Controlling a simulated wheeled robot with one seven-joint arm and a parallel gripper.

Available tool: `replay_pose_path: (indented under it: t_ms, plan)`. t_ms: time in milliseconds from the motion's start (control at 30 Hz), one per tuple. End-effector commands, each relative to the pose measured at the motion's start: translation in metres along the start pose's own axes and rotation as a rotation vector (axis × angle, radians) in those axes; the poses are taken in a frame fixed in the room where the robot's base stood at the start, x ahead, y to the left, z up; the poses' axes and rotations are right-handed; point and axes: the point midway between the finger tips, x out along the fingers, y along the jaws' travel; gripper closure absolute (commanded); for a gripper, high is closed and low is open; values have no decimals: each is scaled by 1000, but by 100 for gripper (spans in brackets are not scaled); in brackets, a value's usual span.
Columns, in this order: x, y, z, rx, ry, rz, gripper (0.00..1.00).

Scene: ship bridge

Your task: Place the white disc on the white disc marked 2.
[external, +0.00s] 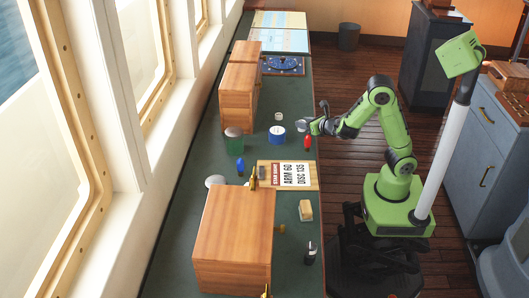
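My gripper (311,126) is over the right edge of the green-topped counter, pointing left. A small pale round thing (301,125) is at its fingertips; I cannot tell whether it is the white disc or whether the fingers are shut on it. Just left of it stands a blue round thing with a white top (277,131). A small white round thing (278,116) lies behind that. A pale disc (215,181) shows farther left, partly hidden by a wooden box. No mark 2 is readable on any of them.
A red bottle (307,143) stands close to my gripper. Large wooden boxes (233,240) (238,92) take up the counter's left side.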

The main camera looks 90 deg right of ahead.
Motion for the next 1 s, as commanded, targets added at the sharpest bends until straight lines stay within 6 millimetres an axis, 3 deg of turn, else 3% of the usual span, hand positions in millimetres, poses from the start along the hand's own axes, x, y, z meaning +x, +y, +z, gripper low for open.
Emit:
replay_pose_path:
  t_ms: [33, 133, 500, 867, 1000]
  plan:
    - [0, 0, 0, 0, 0, 0, 55]
    - [0, 0, 0, 0, 0, 0, 40]
    - [-4, 2, 3, 2, -4, 4, 40]
    - [-48, 2, -1, 4, -3, 10, 40]
    - [-62, 0, 32, 3, -1, 0, 40]
